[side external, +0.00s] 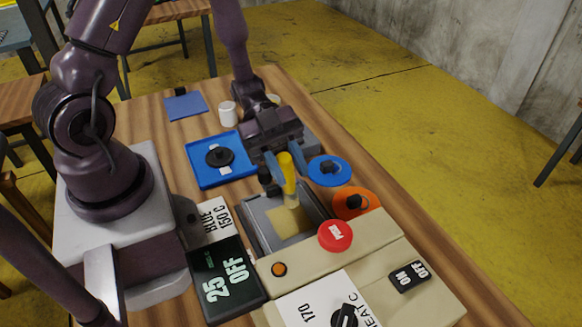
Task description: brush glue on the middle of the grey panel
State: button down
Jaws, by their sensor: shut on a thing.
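My gripper (284,165) is shut on a yellow brush (288,180), which is held upright with its bristles down. The brush tip is over the grey panel (258,220), at or just above a yellowish patch (290,221) on its surface. I cannot tell for certain whether the bristles touch it.
The beige machine (375,290) has a red button (335,236) and stands close in front. A black display (226,276) reads 25 OFF. Blue (329,171) and orange (370,203) discs lie to the right. A blue tray (207,180) and white cup (227,114) stand behind.

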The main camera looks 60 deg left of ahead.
jog(key=d+r, duration=0.3)
jog(key=r, duration=0.5)
jog(key=shift+d, duration=0.15)
dwell(0.5)
dwell(0.4)
